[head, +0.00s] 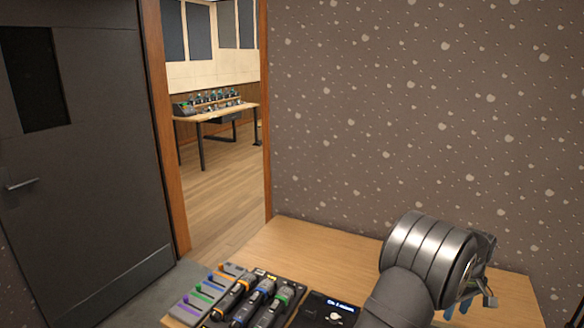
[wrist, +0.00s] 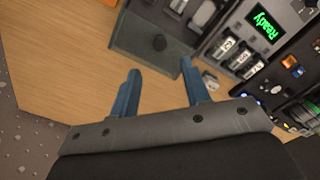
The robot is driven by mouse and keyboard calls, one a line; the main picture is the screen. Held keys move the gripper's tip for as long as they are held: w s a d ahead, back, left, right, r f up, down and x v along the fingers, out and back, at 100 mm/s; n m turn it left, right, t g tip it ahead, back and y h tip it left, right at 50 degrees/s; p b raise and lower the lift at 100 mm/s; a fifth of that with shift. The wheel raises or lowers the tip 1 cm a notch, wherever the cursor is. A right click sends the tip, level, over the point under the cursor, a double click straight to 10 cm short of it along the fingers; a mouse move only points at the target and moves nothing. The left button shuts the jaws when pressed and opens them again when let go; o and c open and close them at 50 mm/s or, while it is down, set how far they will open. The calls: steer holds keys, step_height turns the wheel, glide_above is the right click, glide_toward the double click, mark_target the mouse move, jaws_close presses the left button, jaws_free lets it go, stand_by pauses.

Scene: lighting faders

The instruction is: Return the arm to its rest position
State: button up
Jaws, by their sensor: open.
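My gripper (wrist: 160,88) shows in the wrist view with its two blue fingers spread apart and nothing between them. In the head view my gripper (head: 466,304) hangs over the right part of the wooden table (head: 300,240), with its blue fingers partly hidden by my arm's metal wrist. A fader panel (head: 203,296) with coloured caps lies at the table's lower left, apart from my gripper. In the wrist view a dark grey box (wrist: 150,44) with a round black knob lies just beyond the fingers.
Several dark handheld devices (head: 258,296) stand beside the faders. A black unit (head: 318,308) with a lit display is near my arm. A green "Ready" screen (wrist: 263,22) shows in the wrist view. A speckled wall (head: 420,110) rises behind the table. The table's back strip is clear.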

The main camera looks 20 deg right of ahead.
step_height(320, 180, down, 9)
steer(key=shift+r, duration=0.2)
steer(key=shift+s+a, duration=0.1)
steer(key=shift+r, duration=0.1)
steer(key=shift+r, duration=0.2)
step_height(320, 180, up, 17)
steer(key=f, duration=1.7)
steer(key=shift+s+a+f, duration=0.15)
steer(key=shift+s+f, duration=0.05)
steer(key=shift+f, duration=0.1)
steer(key=s+a, duration=0.4)
steer(key=s+a+r, duration=0.1)
steer(key=s+a, duration=0.1)
steer(key=shift+s+a, duration=0.2)
steer(key=shift+a, duration=0.05)
step_height(320, 180, up, 16)
steer(key=m, duration=0.4)
steer(key=shift+w+d, duration=0.35)
steer(key=shift+d, duration=0.05)
